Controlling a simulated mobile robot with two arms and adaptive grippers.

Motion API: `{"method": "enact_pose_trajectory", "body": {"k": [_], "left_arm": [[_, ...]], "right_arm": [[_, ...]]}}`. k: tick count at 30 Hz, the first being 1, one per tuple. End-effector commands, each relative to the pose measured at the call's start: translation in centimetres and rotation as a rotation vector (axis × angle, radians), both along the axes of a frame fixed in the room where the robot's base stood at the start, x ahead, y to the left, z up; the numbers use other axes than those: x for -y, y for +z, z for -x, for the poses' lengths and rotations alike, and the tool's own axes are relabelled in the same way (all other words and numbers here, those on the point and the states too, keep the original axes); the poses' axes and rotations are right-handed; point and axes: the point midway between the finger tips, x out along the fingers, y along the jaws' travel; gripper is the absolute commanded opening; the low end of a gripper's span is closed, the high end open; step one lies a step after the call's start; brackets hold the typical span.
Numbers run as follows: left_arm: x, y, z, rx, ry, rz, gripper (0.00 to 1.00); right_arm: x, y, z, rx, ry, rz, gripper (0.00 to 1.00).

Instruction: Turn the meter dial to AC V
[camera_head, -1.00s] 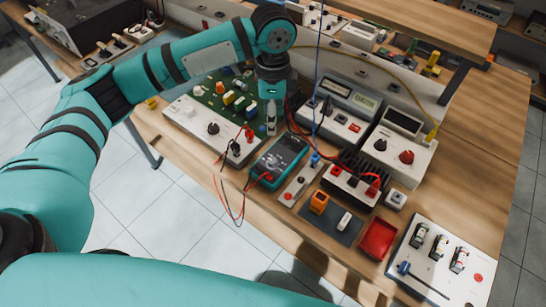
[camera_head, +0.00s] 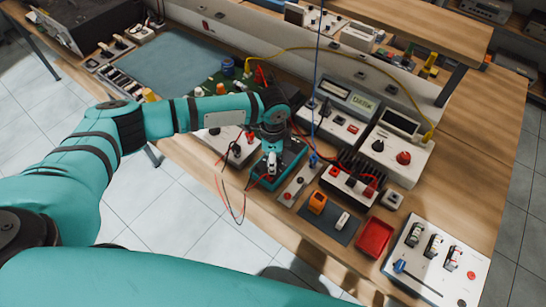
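The meter (camera_head: 291,161), a teal handheld unit with a dark face, lies on the bench near its front edge in the middle of the view. My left gripper (camera_head: 271,164) comes down over it from above. Its fingers point down at the meter's face and cover most of it, so the dial and its setting are hidden. I cannot tell whether the fingertips touch the dial, or whether they are apart or closed. My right gripper is out of view.
Red and black leads hang off the bench edge beside the meter. A power supply (camera_head: 348,102) stands behind to the right. A red tray (camera_head: 374,238) and a switch panel (camera_head: 437,262) are at front right. A blue-grey mat (camera_head: 178,66) lies at back left.

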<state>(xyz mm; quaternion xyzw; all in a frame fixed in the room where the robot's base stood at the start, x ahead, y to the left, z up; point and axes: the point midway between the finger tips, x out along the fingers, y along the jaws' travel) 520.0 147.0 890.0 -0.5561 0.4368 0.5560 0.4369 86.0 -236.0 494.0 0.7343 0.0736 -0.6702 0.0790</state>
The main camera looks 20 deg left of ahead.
Motion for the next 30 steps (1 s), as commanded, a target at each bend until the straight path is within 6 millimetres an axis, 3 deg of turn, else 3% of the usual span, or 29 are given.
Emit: {"method": "enact_pose_trajectory", "body": {"k": [8, 19, 30], "left_arm": [[0.0, -0.18, 0.02, 0.0, 0.0, -0.001, 0.48], [0.0, -0.14, 0.02, -0.001, 0.0, 0.0, 0.0], [0.02, -0.08, 0.03, -0.001, -0.044, 0.0, 0.0]], "right_arm": [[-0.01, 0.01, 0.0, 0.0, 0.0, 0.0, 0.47], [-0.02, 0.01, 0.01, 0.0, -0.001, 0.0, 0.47], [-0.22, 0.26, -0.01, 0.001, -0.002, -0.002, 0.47]]}}
